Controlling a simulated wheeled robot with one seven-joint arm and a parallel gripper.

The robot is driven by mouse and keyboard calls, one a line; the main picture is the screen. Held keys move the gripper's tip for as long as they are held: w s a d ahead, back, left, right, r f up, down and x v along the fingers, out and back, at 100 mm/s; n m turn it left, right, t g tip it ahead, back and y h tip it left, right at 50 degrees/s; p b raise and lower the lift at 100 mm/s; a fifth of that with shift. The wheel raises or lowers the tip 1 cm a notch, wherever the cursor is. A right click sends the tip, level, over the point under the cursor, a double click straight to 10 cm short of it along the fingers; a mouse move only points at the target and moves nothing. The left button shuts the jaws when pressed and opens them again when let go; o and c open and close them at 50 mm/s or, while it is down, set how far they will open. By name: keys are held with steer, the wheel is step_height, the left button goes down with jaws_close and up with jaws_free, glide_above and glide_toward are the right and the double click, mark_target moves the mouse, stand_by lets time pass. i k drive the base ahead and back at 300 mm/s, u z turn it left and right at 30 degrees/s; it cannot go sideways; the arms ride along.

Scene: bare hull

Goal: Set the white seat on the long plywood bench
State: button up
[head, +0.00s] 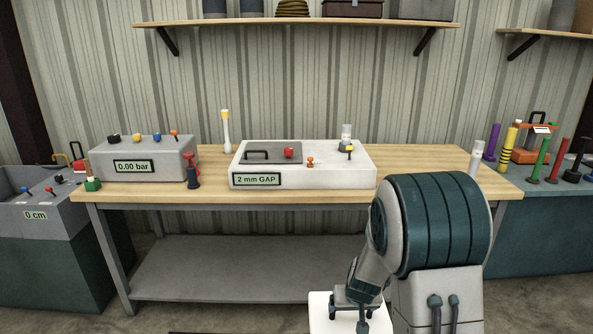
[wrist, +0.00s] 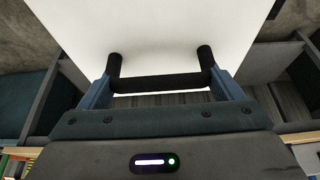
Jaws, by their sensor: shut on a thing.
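The long plywood bench (head: 215,193) stands across the head view. On its middle sits a white block (head: 348,178) with a "2 mm GAP" display (head: 257,181), a grey plate (head: 262,158) with a black handle, a red knob (head: 289,152) and a small orange knob (head: 310,162). My gripper (head: 356,300) is low in front of the bench. It is shut on the black handle (wrist: 160,83) of a white slab (wrist: 160,25), which also shows at the bottom of the head view (head: 322,318). The slab's underside is hidden.
A grey box (head: 145,160) reading "0.00 bar" stands at the bench's left. A white bottle (head: 226,132) stands behind, a dark red-topped post (head: 192,172) in front. A clear-topped cylinder (head: 475,157) stands at the right end. Bare plywood lies right of the block. A shelf hangs above.

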mark_target(402, 162)
steer(key=z, duration=0.45)
steer(key=i, duration=0.4)
steer(key=z, duration=0.8)
steer(key=i, duration=1.25)
steer(key=u, duration=0.65)
